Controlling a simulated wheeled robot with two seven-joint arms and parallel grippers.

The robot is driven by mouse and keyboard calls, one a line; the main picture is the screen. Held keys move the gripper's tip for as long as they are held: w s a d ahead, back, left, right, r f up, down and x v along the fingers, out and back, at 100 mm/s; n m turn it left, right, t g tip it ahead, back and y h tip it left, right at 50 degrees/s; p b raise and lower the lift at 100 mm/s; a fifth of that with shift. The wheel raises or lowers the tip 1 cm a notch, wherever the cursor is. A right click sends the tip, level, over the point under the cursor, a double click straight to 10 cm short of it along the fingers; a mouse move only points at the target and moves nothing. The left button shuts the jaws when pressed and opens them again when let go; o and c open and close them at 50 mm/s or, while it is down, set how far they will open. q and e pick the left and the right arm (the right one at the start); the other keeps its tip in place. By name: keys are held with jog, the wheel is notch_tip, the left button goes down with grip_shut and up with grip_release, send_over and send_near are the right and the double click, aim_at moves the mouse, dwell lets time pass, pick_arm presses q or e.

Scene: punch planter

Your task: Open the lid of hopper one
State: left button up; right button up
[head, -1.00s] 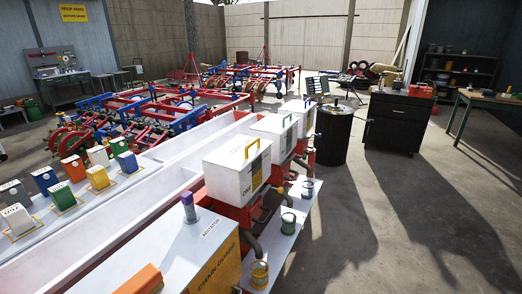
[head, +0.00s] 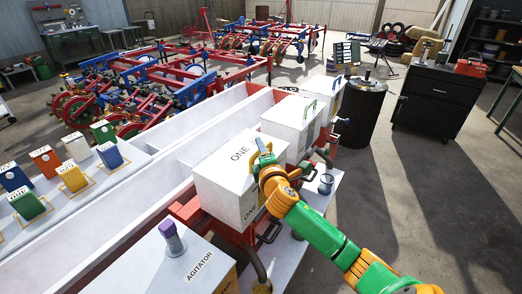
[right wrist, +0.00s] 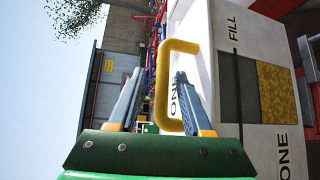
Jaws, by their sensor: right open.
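Hopper one (head: 226,190) is a white box marked ONE on its lid (head: 238,160). The lid looks closed. My right gripper (head: 264,152) is at the lid's right edge, by its yellow handle. In the right wrist view the gripper (right wrist: 158,76) is open, and the yellow handle's (right wrist: 163,90) long bar lies between its fingers. The right finger appears in the gap between bar and lid; I cannot tell whether it touches. The hopper's front (right wrist: 275,92) has a yellow window and the word FILL. My left gripper is out of view.
More white hoppers stand behind, one with a green handle (head: 309,108). The agitator box (head: 205,265) with its purple-topped knob (head: 171,238) is in front. A grey can (head: 326,183) stands on the white side shelf. Black drum (head: 360,113) and dark cabinet (head: 437,100) stand farther right.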

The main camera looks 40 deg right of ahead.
jog(key=shift+w+d+f, duration=0.35)
jog(key=shift+w, duration=0.05)
jog(key=shift+s, duration=0.1)
grip_shut()
jog(key=shift+a, duration=0.1)
dwell(0.9)
